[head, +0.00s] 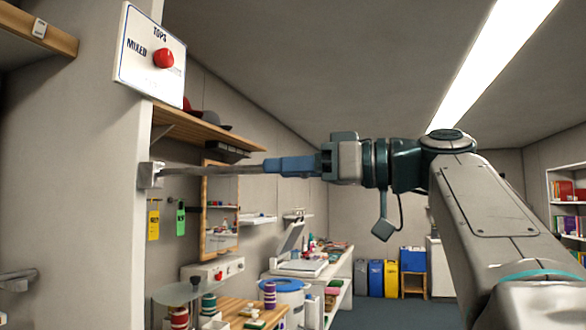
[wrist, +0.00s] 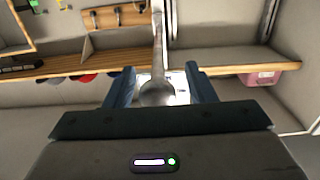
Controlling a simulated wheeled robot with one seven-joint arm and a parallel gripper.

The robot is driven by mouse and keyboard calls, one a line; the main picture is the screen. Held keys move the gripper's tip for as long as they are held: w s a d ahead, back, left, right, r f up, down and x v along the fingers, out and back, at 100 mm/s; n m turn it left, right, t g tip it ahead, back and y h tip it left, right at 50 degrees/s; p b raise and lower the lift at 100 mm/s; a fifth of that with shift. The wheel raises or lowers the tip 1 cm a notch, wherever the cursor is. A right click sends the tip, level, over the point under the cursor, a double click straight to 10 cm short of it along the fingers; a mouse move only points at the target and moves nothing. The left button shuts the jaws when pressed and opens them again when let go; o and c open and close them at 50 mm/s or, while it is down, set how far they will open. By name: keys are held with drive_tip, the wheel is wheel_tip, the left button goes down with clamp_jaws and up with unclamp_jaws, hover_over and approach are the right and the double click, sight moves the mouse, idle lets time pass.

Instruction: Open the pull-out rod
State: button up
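The pull-out rod (head: 215,170) is a thin grey rod standing out level from a small bracket (head: 151,175) on the pale wall edge at left. Its free end points at my gripper (head: 272,167), which is level with it from the right. In the wrist view the rod (wrist: 158,45) runs away from me and its rounded near end (wrist: 157,92) lies between the two blue fingers of my gripper (wrist: 160,82). The fingers stand apart, with a gap visible on the right of the rod end. The side view hides the finger spacing.
A sign with a red knob (head: 163,58) is on the wall above the rod. A wooden shelf (head: 195,127) with caps runs behind it. Yellow and green tags (head: 180,218) hang below. A wooden table (head: 240,312) with spools stands lower down.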

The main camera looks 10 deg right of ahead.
drive_tip(key=shift+d, duration=0.1)
drive_tip(key=v, duration=1.3)
drive_tip(key=shift+s+d+p, duration=0.15)
drive_tip(key=shift+d+p, duration=0.15)
drive_tip(key=shift+p, duration=0.05)
drive_tip(key=w+a+f+m+g+h+p, duration=0.15)
drive_tip(key=w+a+f+m+h, duration=0.35)
drive_tip(key=f, duration=0.6)
drive_tip(key=w+a+f+m+g+h+p, duration=0.1)
drive_tip(key=w+f+m+h+p, duration=0.15)
drive_tip(key=f+m, duration=0.7)
drive_tip(key=s+a+f+n+g+h+p, duration=0.1)
drive_tip(key=s+f+h, duration=0.3)
drive_tip(key=f, duration=0.9)
drive_tip(key=s+a+f+n+g+h+p, duration=0.1)
drive_tip(key=s+f+g+h+p, duration=0.1)
drive_tip(key=s+f, duration=0.6)
wheel_tip(320, 180, down, 6)
drive_tip(key=shift+r+g+h, duration=0.1)
drive_tip(key=shift+g+h, duration=0.35)
drive_tip(key=shift+h, duration=0.5)
